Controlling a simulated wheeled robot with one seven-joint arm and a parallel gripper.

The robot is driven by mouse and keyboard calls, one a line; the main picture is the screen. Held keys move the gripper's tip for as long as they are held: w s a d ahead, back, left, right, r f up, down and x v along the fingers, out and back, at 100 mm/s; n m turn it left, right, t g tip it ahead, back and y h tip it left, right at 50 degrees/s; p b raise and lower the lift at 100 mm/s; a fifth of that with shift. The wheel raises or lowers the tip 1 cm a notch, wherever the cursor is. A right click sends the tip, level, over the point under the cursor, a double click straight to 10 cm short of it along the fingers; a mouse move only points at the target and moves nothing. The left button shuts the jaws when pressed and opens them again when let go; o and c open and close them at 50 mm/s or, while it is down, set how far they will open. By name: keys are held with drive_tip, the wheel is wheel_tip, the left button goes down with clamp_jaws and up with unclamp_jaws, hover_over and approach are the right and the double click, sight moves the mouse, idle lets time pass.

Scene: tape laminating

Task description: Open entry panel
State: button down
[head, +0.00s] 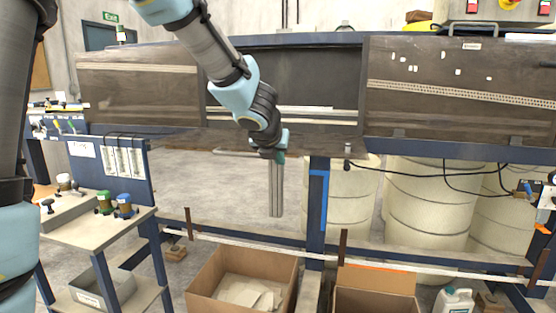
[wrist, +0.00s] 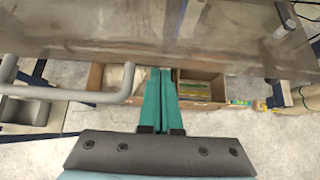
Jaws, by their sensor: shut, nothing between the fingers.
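The entry panel (head: 325,143), a dark see-through sheet, lies folded down and nearly flat below the open middle bay of the machine. In the wrist view the panel (wrist: 130,32) fills the top of the picture. Its grey bar handle (wrist: 118,97) is on the left there, and partly shows in the head view (head: 228,152). My gripper (head: 280,158) is at the panel's front edge, right of the handle. Its teal fingers (wrist: 160,98) are shut together with nothing between them. They are apart from the handle; I cannot tell whether they touch the panel.
Dark panels close the left bay (head: 140,95) and right bay (head: 455,85). Open cardboard boxes (head: 240,285) stand on the floor beneath. A small bench (head: 95,240) with jars is at left, and pale drums (head: 430,200) stand behind the frame at right.

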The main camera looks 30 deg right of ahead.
drive_tip(key=shift+r, duration=0.35)
wheel_tip(320, 180, up, 10)
drive_tip(key=w+d+p, duration=0.1)
drive_tip(key=p, duration=0.9)
drive_tip(key=shift+w+d+r+p, duration=0.15)
drive_tip(key=shift+r+p, duration=0.1)
drive_tip(key=shift+p, duration=0.1)
drive_tip(key=shift+f, duration=0.1)
